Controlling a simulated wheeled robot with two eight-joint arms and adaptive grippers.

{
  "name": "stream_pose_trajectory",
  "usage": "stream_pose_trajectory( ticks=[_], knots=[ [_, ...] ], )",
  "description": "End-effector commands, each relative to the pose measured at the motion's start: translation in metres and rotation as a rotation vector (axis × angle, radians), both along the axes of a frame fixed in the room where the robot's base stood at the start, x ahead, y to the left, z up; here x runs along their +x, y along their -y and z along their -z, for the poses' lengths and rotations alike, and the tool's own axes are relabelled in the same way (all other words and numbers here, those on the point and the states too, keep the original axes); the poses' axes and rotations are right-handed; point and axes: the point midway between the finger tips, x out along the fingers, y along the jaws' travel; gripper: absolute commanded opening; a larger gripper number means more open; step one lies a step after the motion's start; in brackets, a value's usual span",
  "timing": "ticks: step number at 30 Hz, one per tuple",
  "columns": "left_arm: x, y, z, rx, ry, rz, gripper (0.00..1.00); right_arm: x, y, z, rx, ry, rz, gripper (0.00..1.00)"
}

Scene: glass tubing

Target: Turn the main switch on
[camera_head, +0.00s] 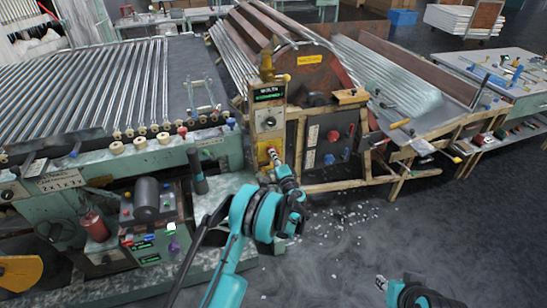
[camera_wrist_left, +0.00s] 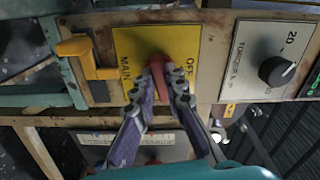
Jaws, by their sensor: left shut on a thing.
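The main switch is a red handle (camera_wrist_left: 157,67) on a yellow plate (camera_wrist_left: 128,45) marked MAIN and OFF. In the head view the yellow plate (camera_head: 264,148) sits low on the upright control panel (camera_head: 256,128). My left gripper (camera_head: 273,157) reaches up to it from below. In the left wrist view my left gripper (camera_wrist_left: 166,72) has its two fingers shut on the red handle. The fingers hide part of the handle and the plate's lettering. My right gripper (camera_head: 381,282) is low at the right of the head view, away from the panel; its fingers are too small to read.
A torque dial (camera_wrist_left: 277,70) is right of the switch and a yellow lever (camera_wrist_left: 85,52) left of it in the wrist view. A machine with a red knob (camera_head: 332,135) stands right of the panel. White fragments (camera_head: 345,220) litter the floor.

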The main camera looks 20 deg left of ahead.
Motion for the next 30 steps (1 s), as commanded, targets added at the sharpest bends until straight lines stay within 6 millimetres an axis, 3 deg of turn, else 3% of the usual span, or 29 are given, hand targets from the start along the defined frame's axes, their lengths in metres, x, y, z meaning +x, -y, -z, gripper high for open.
stream_pose_trajectory(
  ticks=[12, 28, 29, 30],
  knots=[
    [0.0002, 0.0005, 0.0001, 0.148, -0.100, 0.001, 0.00, 0.0000, 0.0000, 0.0000, 0.000, 0.000, 0.000, 0.33],
    [0.0003, 0.0006, 0.0001, 0.168, -0.114, 0.001, 0.00, 0.0000, 0.0000, 0.0000, 0.000, 0.000, 0.000, 0.33],
    [0.0003, 0.0006, 0.0001, 0.168, -0.114, 0.001, 0.17, 0.0000, 0.0000, 0.0000, 0.000, 0.000, 0.000, 0.33],
    [0.0003, 0.0006, 0.0001, 0.168, -0.114, 0.001, 0.28, 0.0000, 0.0000, 0.0000, 0.000, 0.000, 0.000, 0.33]
  ],
)
